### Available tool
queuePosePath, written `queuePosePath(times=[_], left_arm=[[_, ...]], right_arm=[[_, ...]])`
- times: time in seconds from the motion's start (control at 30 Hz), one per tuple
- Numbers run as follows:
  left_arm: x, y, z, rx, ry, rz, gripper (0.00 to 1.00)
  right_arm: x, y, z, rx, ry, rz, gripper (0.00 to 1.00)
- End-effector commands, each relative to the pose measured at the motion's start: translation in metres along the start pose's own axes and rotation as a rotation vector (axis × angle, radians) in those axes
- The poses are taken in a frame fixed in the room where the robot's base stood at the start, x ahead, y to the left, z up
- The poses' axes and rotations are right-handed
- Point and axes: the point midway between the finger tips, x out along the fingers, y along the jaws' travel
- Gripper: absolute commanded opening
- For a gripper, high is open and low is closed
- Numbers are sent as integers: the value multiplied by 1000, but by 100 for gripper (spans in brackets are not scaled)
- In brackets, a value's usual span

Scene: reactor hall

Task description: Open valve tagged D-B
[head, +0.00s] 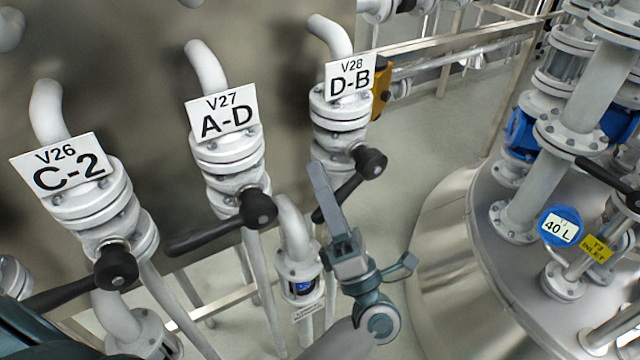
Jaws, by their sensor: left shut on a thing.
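The valve tagged D-B (340,112) is at the upper middle, under a white V28 D-B sign (350,77). Its black lever (349,187) runs from a round hub (370,161) down and to the left. My left gripper (325,198) reaches up from below and is shut on this lever near its free end. One long grey finger shows across the lever; the other finger is hidden or cannot be made out. My right gripper is not in view.
Valves A-D (232,155) and C-2 (90,205) stand to the left, with black levers pointing lower left. A smaller pipe fitting (298,270) is just left of my gripper. A large steel vessel (470,270) with pipes is at the right. Bare floor (425,150) shows between.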

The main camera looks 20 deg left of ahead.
Motion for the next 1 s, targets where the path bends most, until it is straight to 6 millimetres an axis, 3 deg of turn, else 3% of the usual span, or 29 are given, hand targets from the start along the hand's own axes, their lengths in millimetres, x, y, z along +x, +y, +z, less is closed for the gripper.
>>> queuePosePath(times=[0.37, 0.4, 0.47, 0.5, 1.0], left_arm=[[-2, -2, 0, -2, 1, -1, 0], [-2, -2, 0, -2, 1, -2, 20], [-2, -2, 0, -2, 1, -1, 34], [-1, -2, 0, -2, 1, -1, 36], [-6, -7, -1, -2, 3, 1, 36]], right_arm=[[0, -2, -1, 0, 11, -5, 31], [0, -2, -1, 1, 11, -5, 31], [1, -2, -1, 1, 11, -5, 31], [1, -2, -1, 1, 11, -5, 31], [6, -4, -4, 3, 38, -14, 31]])
